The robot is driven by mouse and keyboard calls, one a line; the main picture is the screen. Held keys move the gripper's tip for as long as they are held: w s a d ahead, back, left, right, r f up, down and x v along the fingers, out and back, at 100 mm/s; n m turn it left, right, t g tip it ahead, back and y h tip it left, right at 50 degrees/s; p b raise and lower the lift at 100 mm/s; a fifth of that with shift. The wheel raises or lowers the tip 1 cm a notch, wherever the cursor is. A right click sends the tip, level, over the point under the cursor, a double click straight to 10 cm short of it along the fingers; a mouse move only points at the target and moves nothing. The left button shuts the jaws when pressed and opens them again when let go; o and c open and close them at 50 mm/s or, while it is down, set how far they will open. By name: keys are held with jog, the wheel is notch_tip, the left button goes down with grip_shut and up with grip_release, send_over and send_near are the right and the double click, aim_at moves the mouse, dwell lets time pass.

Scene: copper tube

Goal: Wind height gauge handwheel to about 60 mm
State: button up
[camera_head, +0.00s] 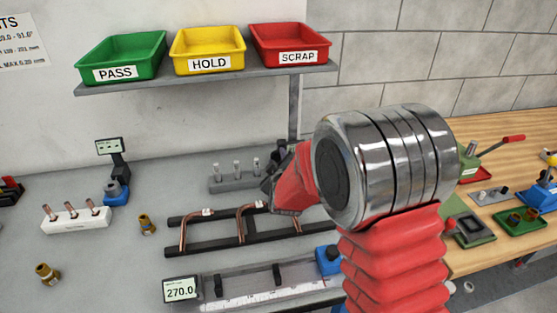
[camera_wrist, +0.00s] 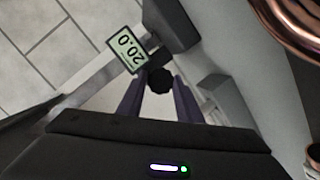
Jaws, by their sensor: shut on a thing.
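In the wrist view, my gripper (camera_wrist: 160,88) has its two dark fingers on either side of a small black round knob (camera_wrist: 160,77), which I take to be the height gauge's handwheel. The jaws are shut on it. Just beyond it, a small display (camera_wrist: 127,50) appears upside down and seems to read 20.0. It sits by a grey post and dark block (camera_wrist: 172,22) of the gauge. In the head view, my red and chrome arm fills the right centre, and I cannot make out the handwheel or the fingertips there.
A rail fixture (camera_head: 255,228) holds bent copper tubes. A length gauge's display (camera_head: 180,290) reads 270.0. Green, yellow and red trays (camera_head: 290,44) sit on a shelf above. Brass fittings (camera_head: 147,223) and a white block (camera_head: 75,220) stand left. In the wrist view, copper tubing (camera_wrist: 290,25) lies at upper right.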

jog(key=shift+m, duration=0.4)
jog(key=shift+d+f+m+g+y, duration=0.1)
jog(key=shift+m+g+y, duration=0.3)
jog(key=shift+m+y, duration=1.05)
jog(key=shift+m+h, duration=0.25)
jog(key=shift+m, duration=0.3)
jog(key=o, duration=1)
jog(key=shift+o, duration=0.2)
jog(key=shift+s+d, duration=0.1)
jog(key=v, duration=1.3)
jog(key=shift+s, duration=0.3)
